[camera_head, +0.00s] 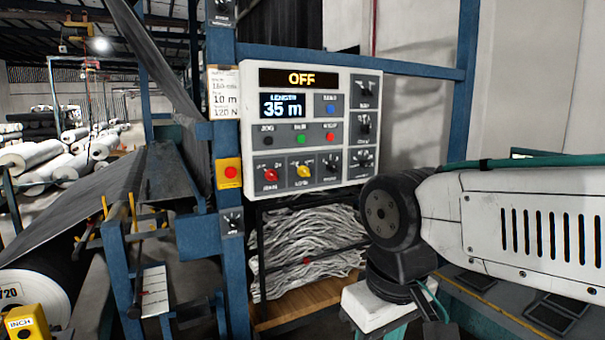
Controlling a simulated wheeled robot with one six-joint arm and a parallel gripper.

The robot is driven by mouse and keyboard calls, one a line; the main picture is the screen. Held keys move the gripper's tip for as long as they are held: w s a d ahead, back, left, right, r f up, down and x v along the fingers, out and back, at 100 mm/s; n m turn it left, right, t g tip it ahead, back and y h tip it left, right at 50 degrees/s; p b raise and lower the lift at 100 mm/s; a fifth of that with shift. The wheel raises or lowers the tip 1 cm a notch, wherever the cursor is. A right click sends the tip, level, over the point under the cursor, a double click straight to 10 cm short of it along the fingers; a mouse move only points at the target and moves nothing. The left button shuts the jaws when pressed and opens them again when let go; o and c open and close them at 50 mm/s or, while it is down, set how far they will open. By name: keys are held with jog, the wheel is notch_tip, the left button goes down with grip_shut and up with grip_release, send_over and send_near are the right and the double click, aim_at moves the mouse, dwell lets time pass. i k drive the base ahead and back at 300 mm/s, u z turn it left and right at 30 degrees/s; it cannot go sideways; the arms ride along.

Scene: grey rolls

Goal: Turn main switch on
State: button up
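A white control panel (335,150) hangs on the blue frame in the middle of the head camera view. Its top display (300,78) reads OFF. A red rotary knob (270,174) sits at the panel's lower left; the small label under it is blurred but may read MAIN. A yellow rotary knob (303,171) is just right of it, with a black knob (331,165) further right. My arm comes in from the right, and its links lie right of and below the panel, apart from the knobs. My gripper is not in view.
A red button on a yellow plate (229,172) and a small black knob box (232,222) are on the blue post left of the panel. A shelf of folded grey cloth (310,245) stands below. Fabric rolls (45,160) lie at far left. The panel's front is unobstructed.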

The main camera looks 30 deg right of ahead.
aim_at(270, 175)
jog(key=k, duration=0.6)
jog(key=u, duration=0.65)
jog(key=i, duration=1.35)
jog(key=z, duration=0.7)
